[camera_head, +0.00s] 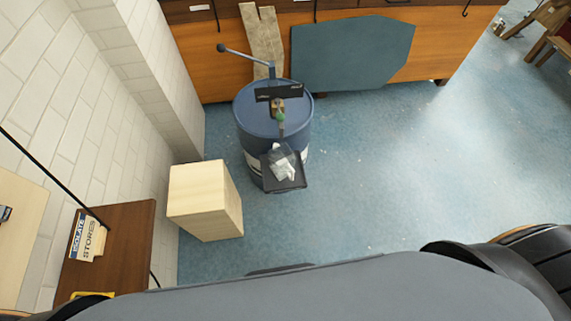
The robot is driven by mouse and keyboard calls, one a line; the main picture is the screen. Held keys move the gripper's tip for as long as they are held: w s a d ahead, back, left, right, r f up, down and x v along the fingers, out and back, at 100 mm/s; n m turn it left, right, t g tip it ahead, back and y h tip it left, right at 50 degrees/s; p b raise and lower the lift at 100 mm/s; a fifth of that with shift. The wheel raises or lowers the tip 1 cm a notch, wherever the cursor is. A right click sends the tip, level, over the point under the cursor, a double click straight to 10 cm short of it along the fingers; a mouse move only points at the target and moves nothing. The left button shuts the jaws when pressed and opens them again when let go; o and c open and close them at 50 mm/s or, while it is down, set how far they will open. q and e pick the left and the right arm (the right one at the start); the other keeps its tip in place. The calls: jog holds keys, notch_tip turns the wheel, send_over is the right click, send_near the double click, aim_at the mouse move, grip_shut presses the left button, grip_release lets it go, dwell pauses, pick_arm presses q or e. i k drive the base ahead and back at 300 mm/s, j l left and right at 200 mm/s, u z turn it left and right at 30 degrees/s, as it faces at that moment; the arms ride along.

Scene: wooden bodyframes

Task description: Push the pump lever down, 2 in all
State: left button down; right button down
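The pump lever (245,55) is a thin grey-blue rod with a dark round knob at its left end. It runs from the pump post at the back of the drum's top out to the upper left, over the floor and in front of the wooden cabinet. The blue drum (247,115) stands upright on the floor, with a dark plate and a small green and brass fitting (280,112) on top. Neither of my grippers shows in the head view. Nothing is seen touching the lever.
A black tray (290,184) with a pale crumpled item sits at the drum's front. A pale wooden block (205,200) stands left of it. A blue-grey board (350,55) leans on the cabinet (200,60). A brown shelf (120,240) is at left. Blue floor (390,160) is clear at right.

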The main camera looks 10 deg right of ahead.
aim_at(220, 48)
jog(key=i+l+u, duration=0.15)
jog(key=l+u, duration=0.15)
jog(key=u, duration=0.2)
jog(key=l+u, duration=0.8)
jog(key=l, duration=1.8)
